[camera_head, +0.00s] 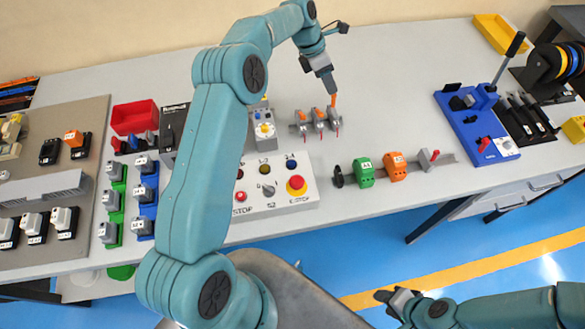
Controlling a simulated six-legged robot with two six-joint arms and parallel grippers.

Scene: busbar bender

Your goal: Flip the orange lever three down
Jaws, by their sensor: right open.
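A row of three small grey lever units stands near the table's middle: a left unit (300,123), a middle one (319,119) and a right one (333,118). The right unit's orange lever (333,101) stands upright. The other two show orange tops lying lower. My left gripper (331,90) points down right at the tip of the right orange lever. Its fingers look close together; whether they touch or hold the lever cannot be told. My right gripper (391,296) is open and empty, low in front of the table, over the floor.
A white control box (275,190) with a red emergency stop is in front of the levers. Green (363,172) and orange (394,166) blocks sit on a rail to the right. A blue bender (478,125) stands further right. Table behind the levers is clear.

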